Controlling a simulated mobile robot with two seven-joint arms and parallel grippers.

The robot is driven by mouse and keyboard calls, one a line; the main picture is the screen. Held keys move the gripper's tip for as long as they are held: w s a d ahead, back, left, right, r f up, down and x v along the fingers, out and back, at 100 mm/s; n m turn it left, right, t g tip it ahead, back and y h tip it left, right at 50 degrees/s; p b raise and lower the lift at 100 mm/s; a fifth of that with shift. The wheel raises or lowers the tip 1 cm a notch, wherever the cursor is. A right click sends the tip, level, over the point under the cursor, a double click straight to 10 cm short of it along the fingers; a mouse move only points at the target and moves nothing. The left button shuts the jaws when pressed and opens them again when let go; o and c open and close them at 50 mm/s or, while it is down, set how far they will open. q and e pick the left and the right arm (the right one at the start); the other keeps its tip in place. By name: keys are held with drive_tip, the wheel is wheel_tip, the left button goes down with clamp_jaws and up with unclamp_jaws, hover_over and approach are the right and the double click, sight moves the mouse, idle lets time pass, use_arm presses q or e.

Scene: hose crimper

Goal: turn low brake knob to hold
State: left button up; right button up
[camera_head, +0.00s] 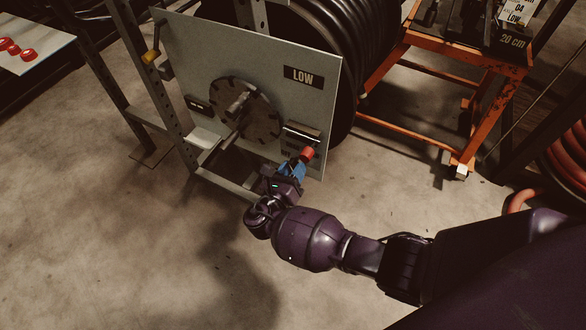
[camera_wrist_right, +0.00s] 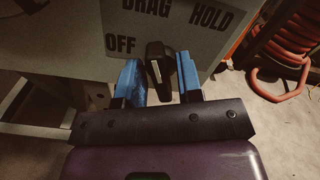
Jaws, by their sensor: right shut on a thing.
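The low brake knob (camera_wrist_right: 159,72) is black with a pale pointer line and shows in the right wrist view. It sits between the blue fingers of my right gripper (camera_wrist_right: 160,78), which is shut on it. Its pale line points roughly upward, toward the DRAG side of the printed plate (camera_wrist_right: 178,38). The plate reads OFF at left, DRAG at top and HOLD at right. In the head view my right gripper (camera_head: 294,168) is at the lower right of the grey panel (camera_head: 215,50) marked LOW and hides the knob there. My left gripper is not in view.
A round dark disc with a crank (camera_head: 245,110) sits on the panel, left of my gripper. A black hose reel (camera_head: 300,20) stands behind the panel. An orange frame (camera_head: 440,50) stands at right. Concrete floor (camera_head: 120,240) is clear at lower left.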

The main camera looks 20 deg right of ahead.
drive_tip(key=m, duration=0.2)
drive_tip(key=shift+s+m, duration=0.1)
drive_tip(key=shift+m, duration=0.2)
drive_tip(key=m, duration=0.3)
drive_tip(key=shift+s+d+m, duration=0.1)
drive_tip(key=shift+m, duration=0.2)
drive_tip(key=m, duration=0.2)
drive_tip(key=shift+f+m, duration=0.1)
drive_tip(key=shift+m, duration=1.2)
drive_tip(key=o, duration=0.6)
drive_tip(key=shift+s, duration=0.1)
